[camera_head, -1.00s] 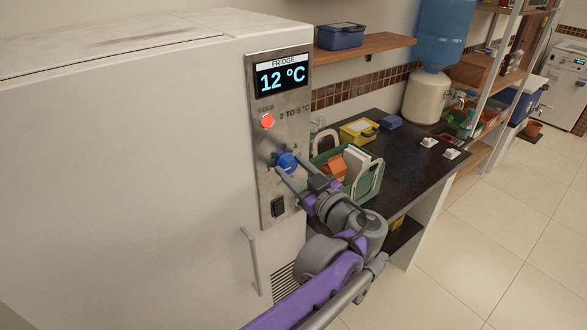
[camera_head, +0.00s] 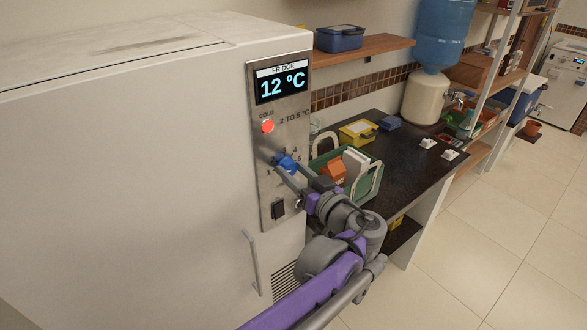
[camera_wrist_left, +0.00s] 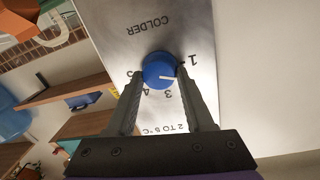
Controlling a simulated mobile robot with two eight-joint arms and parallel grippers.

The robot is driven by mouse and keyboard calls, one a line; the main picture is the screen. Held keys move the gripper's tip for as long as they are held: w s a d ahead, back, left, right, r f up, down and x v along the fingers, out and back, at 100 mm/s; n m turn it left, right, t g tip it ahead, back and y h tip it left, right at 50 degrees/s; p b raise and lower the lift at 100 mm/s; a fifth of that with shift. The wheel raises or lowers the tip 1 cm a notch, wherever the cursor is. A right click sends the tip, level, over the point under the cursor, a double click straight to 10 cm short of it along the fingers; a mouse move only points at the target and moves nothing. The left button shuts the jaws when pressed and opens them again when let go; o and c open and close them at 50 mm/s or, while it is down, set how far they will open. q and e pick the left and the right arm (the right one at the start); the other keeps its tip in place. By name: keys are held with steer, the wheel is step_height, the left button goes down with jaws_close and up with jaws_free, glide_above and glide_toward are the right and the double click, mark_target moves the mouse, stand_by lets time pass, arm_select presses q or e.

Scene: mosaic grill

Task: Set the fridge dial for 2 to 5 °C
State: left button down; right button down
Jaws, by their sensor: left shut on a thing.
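The fridge control panel (camera_head: 288,215) is a steel plate on the fridge's right front edge. Its display (camera_head: 281,84) reads 12 °C, and a red light (camera_head: 267,126) glows below it. The blue dial (camera_head: 287,163) sits lower on the panel and also shows in the left wrist view (camera_wrist_left: 157,70). There its white mark lies between the printed 1 and 3; a finger covers part of the scale. My left gripper (camera_head: 283,166) is shut on the dial, one finger on each side (camera_wrist_left: 158,80). My right gripper is not in view.
A dark switch (camera_head: 278,208) is below the dial, and the fridge handle (camera_head: 251,262) is at lower left. A green crate (camera_head: 367,188) stands on the dark counter (camera_head: 404,158) close to my wrist.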

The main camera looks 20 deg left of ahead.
arm_select(q)
steer(key=m, duration=0.3)
steer(key=shift+m+p, duration=0.3)
steer(key=shift+p, duration=0.05)
steer(key=m, duration=0.3)
steer(key=shift+w+d+g, duration=0.1)
steer(key=shift+g, duration=0.3)
steer(key=m, duration=0.3)
steer(key=shift+f+m, duration=0.1)
steer(key=shift+m, duration=0.3)
steer(key=m, duration=0.3)
steer(key=shift+w+y, duration=0.1)
steer(key=shift+y, duration=0.2)
steer(key=m, duration=0.3)
steer(key=shift+d+f+m+g, duration=0.1)
steer(key=shift+f+m+g, duration=0.05)
steer(key=shift+m+g, duration=0.25)
steer(key=m+b, duration=0.1)
steer(key=m, duration=0.3)
steer(key=shift+f+y, duration=0.15)
steer(key=shift+y, duration=0.15)
steer(key=m+b, duration=0.1)
steer(key=m, duration=0.3)
steer(key=shift+m, duration=0.3)
steer(key=shift+m+y+b, duration=0.4)
steer(key=shift+m+b, duration=0.05)
steer(key=shift+m, duration=1.55)
